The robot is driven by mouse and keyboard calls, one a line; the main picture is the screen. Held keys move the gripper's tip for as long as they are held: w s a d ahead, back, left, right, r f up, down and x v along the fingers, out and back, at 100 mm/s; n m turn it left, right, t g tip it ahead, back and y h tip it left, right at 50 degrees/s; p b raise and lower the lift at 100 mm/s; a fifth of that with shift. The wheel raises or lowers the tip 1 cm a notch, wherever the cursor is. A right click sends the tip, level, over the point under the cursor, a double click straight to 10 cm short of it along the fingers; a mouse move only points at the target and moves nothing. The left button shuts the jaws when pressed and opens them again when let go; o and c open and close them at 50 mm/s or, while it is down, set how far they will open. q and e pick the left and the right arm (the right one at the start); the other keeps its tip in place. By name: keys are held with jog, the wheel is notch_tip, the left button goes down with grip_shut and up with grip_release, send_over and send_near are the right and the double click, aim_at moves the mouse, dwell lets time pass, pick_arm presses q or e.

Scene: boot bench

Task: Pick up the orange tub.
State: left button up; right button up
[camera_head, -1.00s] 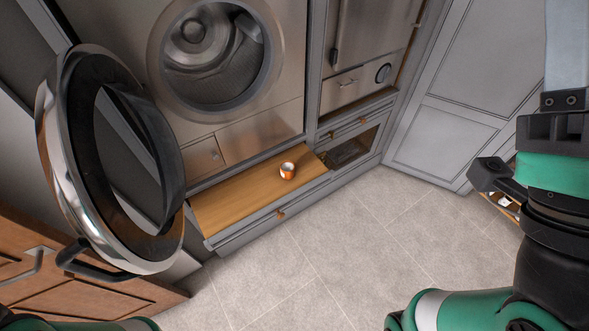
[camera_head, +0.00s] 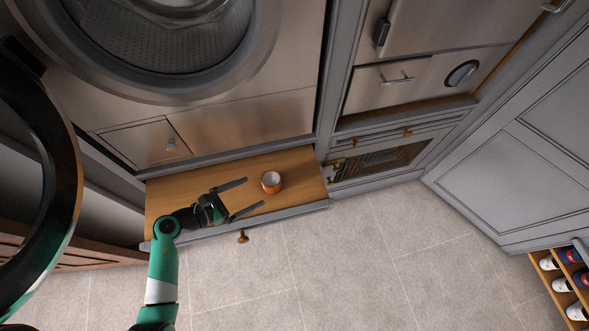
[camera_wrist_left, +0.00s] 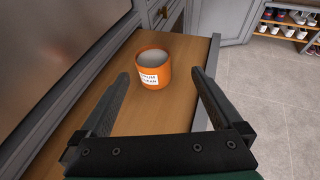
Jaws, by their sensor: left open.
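In the left wrist view the orange tub (camera_wrist_left: 153,69) shows a white label with dark lettering and sits ahead, beyond the fingertips. My left gripper (camera_head: 247,196) is open and empty just left of the tub, its two fingers pointing toward it. In the left wrist view the open left gripper (camera_wrist_left: 160,75) has a finger on each side, with the tub between their lines. My right gripper is out of view.
A grey drawer unit (camera_head: 400,135) is to the right. A shoe rack (camera_head: 560,285) stands at lower right. The tiled floor (camera_head: 370,260) is clear.

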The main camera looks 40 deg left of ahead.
aim_at(264, 185)
pick_arm(q)
jog(key=shift+s+a+f+n+y, duration=0.15)
jog(key=shift+s+a+f, duration=0.15)
jog(key=shift+s, duration=0.2)
jog(key=shift+s+a+f+n+y, duration=0.15)
jog(key=shift+s+a+f, duration=0.1)
jog(key=shift+s, duration=0.2)
jog(key=shift+r, duration=0.15)
jog(key=x, duration=0.6)
jog(key=shift+w+r, duration=0.1)
jog(key=shift+w, duration=0.25)
jog(key=b+x, duration=0.1)
jog(key=x, duration=0.4)
jog(key=shift+w+a, duration=0.1)
jog(key=shift+w, duration=0.15)
jog(key=shift+r, duration=0.1)
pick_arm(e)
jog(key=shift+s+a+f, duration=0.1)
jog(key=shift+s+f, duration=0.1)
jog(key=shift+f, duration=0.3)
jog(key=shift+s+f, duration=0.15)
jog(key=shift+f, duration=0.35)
pick_arm(q)
jog(key=shift+c, duration=0.3)
jog(key=c, duration=1.4)
jog(key=shift+o, duration=0.2)
jog(key=shift+r, duration=0.15)
